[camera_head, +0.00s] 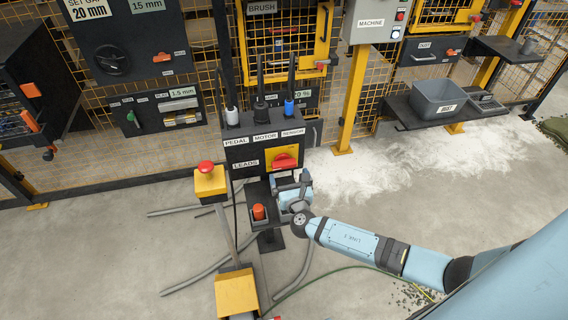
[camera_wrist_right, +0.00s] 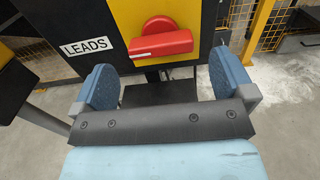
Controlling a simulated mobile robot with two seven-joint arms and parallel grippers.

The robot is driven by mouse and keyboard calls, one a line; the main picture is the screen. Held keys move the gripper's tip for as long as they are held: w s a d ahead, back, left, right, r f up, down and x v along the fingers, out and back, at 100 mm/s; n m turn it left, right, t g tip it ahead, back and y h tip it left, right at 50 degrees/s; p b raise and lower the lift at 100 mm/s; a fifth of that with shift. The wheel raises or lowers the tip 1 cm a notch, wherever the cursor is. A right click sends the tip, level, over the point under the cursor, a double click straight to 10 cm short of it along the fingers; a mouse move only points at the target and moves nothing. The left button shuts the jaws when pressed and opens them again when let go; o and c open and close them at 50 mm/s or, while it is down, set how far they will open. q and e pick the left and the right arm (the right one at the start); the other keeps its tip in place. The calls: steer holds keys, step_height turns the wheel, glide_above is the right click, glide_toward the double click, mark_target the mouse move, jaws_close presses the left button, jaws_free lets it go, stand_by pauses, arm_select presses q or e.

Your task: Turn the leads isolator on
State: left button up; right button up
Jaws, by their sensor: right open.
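The leads isolator is a red rotary handle (camera_head: 284,161) on a yellow plate (camera_head: 270,154), beside the LEADS label (camera_head: 246,164) on a dark box. In the right wrist view the red handle (camera_wrist_right: 162,42) lies roughly level, tilted slightly, ahead of my fingers. My right gripper (camera_head: 290,180) is just below and in front of the handle. In the wrist view its two blue-padded fingers (camera_wrist_right: 160,88) are wide apart with nothing between them, and the handle is beyond their tips. My left gripper is not in view.
Plugs labelled PEDAL, MOTOR and SENSOR stand on top of the box (camera_head: 262,130). An orange knob (camera_head: 258,212) sits on a small shelf below. A yellow post with a red button (camera_head: 206,168) stands left. Hoses lie on the floor, and white powder (camera_head: 400,160) lies to the right.

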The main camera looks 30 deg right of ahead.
mark_target(285, 166)
steer(key=x, duration=0.6)
steer(key=shift+w, duration=0.25)
steer(key=c, duration=0.7)
